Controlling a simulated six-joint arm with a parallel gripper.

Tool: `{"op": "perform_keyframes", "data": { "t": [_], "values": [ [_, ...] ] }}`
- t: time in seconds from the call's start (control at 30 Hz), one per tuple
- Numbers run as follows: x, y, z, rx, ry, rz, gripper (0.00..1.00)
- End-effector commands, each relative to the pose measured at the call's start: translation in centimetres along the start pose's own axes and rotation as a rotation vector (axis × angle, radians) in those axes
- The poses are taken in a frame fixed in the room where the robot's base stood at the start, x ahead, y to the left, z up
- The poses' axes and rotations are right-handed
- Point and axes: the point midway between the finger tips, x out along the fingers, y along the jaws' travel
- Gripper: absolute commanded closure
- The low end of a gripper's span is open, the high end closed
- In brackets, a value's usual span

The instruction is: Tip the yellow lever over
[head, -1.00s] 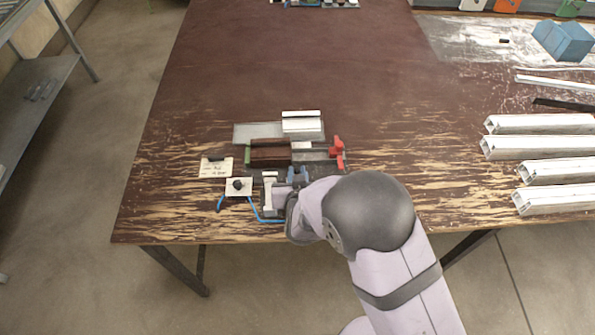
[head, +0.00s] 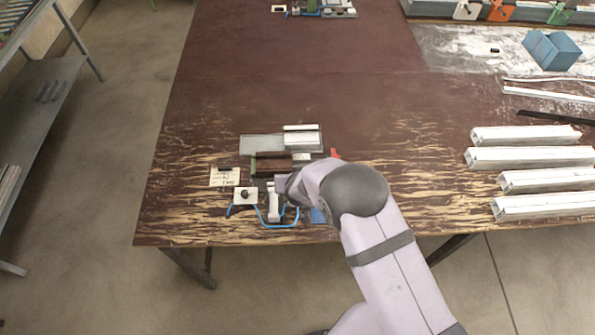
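I cannot make out a yellow lever in the head view; my arm covers the right part of the clamp fixture. The fixture's grey plate (head: 262,143) lies near the bench's front edge, with a white profile piece (head: 302,139) and a dark brown block (head: 272,163) on it. A red part (head: 335,153) just shows above my arm. My gripper (head: 281,184) is at the fixture's front part, beside an upright pale grey piece (head: 273,205). Its fingers are too small and hidden to tell whether they are open or touching anything.
A labelled card (head: 224,178) and a white plate with a black knob (head: 245,196) lie left of the fixture. A blue tube (head: 280,227) runs along its front. Several white profiles (head: 530,157) lie at right. A blue block (head: 551,50) stands back right. The bench middle is clear.

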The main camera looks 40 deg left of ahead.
Motion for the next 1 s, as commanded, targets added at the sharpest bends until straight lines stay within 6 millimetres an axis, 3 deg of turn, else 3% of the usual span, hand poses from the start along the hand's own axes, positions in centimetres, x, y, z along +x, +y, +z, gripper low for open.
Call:
{"op": "perform_keyframes", "data": {
  "t": [0.6,0.63,0.7,1.0],
  "values": [
    [0.13,0.00,-0.11,0.000,-0.021,0.000,1.00],
    [0.13,0.00,-0.11,0.000,-0.021,0.000,0.83],
    [0.13,0.00,-0.12,0.000,-0.021,0.000,0.68],
    [0.09,0.00,-0.14,0.000,-0.020,0.000,0.68]
  ]
}}
